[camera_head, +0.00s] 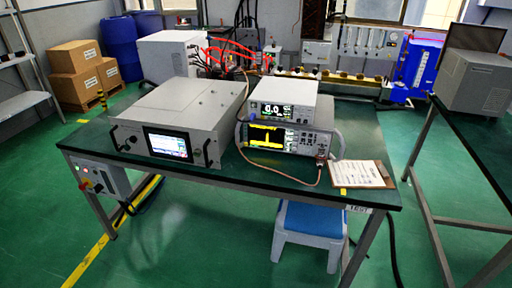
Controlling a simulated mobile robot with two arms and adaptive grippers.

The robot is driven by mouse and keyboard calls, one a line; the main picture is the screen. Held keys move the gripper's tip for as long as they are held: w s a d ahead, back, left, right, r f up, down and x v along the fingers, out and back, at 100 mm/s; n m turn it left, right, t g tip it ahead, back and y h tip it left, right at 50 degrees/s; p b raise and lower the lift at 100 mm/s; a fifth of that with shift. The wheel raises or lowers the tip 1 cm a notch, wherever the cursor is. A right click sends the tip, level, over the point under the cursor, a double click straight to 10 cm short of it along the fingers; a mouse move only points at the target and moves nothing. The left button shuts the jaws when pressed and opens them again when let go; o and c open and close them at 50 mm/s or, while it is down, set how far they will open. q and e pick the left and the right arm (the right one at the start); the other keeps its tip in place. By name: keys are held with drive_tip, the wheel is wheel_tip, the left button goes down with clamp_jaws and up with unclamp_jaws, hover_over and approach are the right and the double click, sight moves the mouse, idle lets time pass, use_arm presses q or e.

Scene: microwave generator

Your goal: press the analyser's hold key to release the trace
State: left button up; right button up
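The analyser (297,144) stands on the right half of the green-topped table (230,180). Its lit screen (266,137) shows a yellow trace on a dark ground. Small keys (303,141) sit on its front panel to the right of the screen. They are too small to tell which is the hold key. A white meter (285,100) with a lit numeric display rests on top of the analyser. A cable runs from the analyser's lower right front across the table. Neither of my grippers is in view.
A large grey generator unit (200,108) with a screen and handles stands left of the analyser. A clipboard (358,174) lies at the table's right corner. A blue-topped stool (310,220) stands under the front edge. Another table (470,140) is at right. Green floor is open in front.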

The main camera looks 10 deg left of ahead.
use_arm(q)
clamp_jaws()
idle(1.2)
